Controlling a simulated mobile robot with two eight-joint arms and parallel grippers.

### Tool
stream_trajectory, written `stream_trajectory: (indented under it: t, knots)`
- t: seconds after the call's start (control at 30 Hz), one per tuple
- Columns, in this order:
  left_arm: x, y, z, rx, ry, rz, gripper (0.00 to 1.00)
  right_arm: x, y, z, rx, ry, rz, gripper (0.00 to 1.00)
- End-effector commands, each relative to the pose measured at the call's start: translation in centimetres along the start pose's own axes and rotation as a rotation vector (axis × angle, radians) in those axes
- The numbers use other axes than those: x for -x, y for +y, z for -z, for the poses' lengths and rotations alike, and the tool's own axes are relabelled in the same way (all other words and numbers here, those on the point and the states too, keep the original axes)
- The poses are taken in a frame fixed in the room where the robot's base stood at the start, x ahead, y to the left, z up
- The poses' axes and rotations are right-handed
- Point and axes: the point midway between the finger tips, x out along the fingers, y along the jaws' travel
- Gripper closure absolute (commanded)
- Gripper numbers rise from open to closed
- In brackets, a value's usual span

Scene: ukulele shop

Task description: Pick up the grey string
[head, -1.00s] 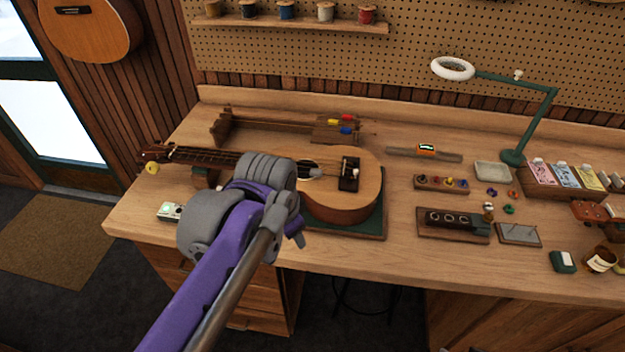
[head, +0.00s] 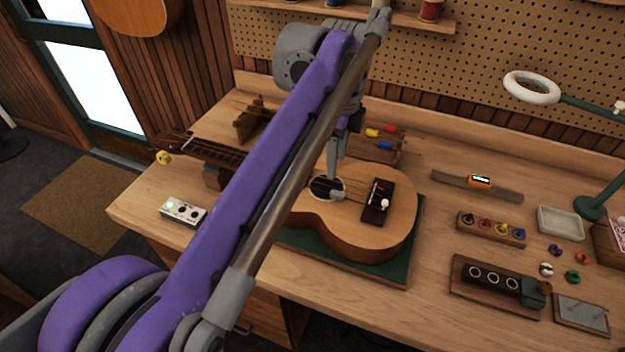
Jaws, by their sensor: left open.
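I cannot make out a separate grey string. Thin strings run along the ukulele (head: 385,238), which lies face up on a green mat (head: 398,270). My left arm crosses the picture and hides part of the rack and the ukulele's neck. My left gripper (head: 337,188) points down in front of the rack, over the ukulele near its sound hole. It is open, and I see nothing held in it. My right gripper is not in view.
A small white box (head: 183,212) with knobs lies left of the ukulele. To the right are a tuner on a wooden strip (head: 478,183), a peg block (head: 490,229), a dark wooden block (head: 495,285) and a pale tray (head: 560,222). A lamp (head: 532,87) stands at the right.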

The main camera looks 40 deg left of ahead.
Motion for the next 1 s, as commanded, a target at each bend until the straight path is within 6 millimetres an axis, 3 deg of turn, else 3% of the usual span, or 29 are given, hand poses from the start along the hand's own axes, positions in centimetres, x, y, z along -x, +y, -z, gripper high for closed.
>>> stream_trajectory:
  t: [0.1,0.37,0.63,0.93,1.0]
  knots:
    - [-2.1,0.0,0.0,0.000,0.000,0.000,0.43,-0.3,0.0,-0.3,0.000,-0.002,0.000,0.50]
    - [-4.3,0.0,0.0,0.000,0.000,0.000,0.43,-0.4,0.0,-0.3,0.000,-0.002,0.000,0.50]
    - [-8.1,-0.1,0.0,0.000,0.000,0.001,0.43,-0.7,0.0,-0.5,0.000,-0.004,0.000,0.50]
    - [-8.6,-0.1,0.0,0.001,0.000,0.001,0.43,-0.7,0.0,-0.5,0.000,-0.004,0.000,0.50]
    - [-8.6,-0.1,0.0,0.001,0.000,0.001,0.53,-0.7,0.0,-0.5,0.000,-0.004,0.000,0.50]
